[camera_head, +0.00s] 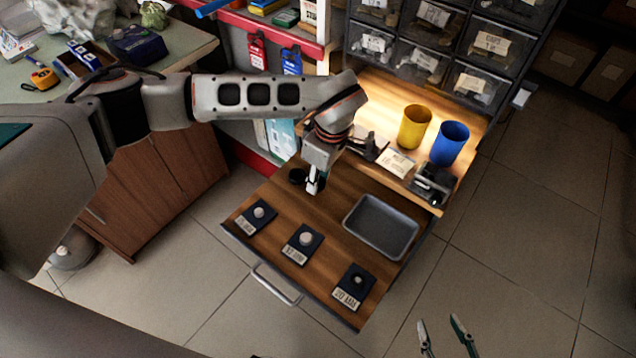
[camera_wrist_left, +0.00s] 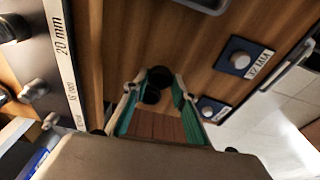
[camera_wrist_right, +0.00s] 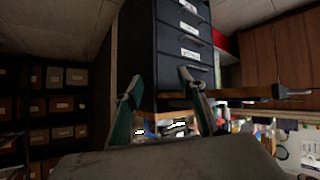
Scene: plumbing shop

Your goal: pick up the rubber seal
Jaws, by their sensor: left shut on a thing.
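My left gripper (camera_head: 315,188) points down over the left rear of the wooden drawer board. A small black round thing, seemingly the rubber seal (camera_wrist_left: 158,76), sits between its fingertips in the left wrist view. The left gripper (camera_wrist_left: 157,84) is shut on it. A second dark round shape (camera_wrist_left: 151,96) shows just below it there; I cannot tell if it is a separate part or a shadow. In the head view a black round piece (camera_head: 297,175) shows beside the left fingers. My right gripper (camera_head: 446,338) is open and empty over the floor; it also shows in the right wrist view (camera_wrist_right: 158,78).
A yellow cup (camera_head: 414,127), a blue cup (camera_head: 449,144) and a black device (camera_head: 433,184) stand behind. Labelled bins (camera_head: 425,60) rise at the back.

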